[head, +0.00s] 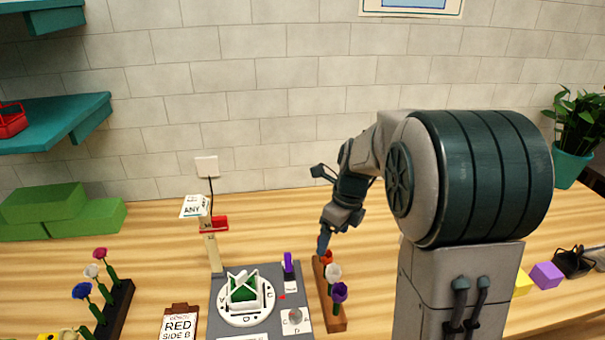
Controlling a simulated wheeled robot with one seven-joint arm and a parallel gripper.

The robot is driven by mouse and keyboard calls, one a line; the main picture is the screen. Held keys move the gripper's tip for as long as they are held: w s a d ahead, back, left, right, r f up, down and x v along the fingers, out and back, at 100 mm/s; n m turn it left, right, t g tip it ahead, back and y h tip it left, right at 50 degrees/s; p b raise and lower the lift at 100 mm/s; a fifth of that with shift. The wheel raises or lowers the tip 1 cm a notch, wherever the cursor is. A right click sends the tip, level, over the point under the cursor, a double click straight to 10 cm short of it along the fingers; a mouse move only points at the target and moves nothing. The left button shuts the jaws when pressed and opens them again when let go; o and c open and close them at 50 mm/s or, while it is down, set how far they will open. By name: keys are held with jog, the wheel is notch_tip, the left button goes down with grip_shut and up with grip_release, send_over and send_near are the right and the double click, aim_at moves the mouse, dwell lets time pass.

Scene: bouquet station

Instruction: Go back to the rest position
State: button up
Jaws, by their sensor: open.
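My arm comes in from the right, and my gripper (323,244) hangs over the wooden table (160,238). It is seen from behind and small. It is open, with its tips at or just above the orange flower (327,257) at the far end of the right flower rack (334,323). I cannot tell whether they touch. A white flower (333,272) and a purple flower (340,292) stand nearer in the same rack.
A grey mat (217,323) holds a white round dial (222,311) with a green piece. A left rack (121,303) holds several flowers. A clipboard (180,324) reads RED SIDE B. Green blocks (60,208), a shelf (50,120) and a potted plant (572,165) stand around.

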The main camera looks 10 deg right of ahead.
jog(key=s+r+n, duration=0.1)
jog(key=s+n, duration=0.1)
jog(key=s+r+n, duration=0.1)
jog(key=s+n, duration=0.1)
jog(key=n, duration=0.1)
jog(key=s+a+r+n, duration=0.1)
jog(key=s+r+n, duration=0.1)
jog(key=shift+n+t, duration=0.3)
jog(key=shift+t, duration=0.1)
jog(key=s+r+n+t+h, duration=0.1)
jog(key=s+r+n+t, duration=0.1)
jog(key=s+n, duration=1.2)
jog(key=shift+s+n+h, duration=0.3)
jog(key=shift+n+h, duration=0.1)
jog(key=shift+n, duration=2.3)
jog(key=shift+a, duration=0.1)
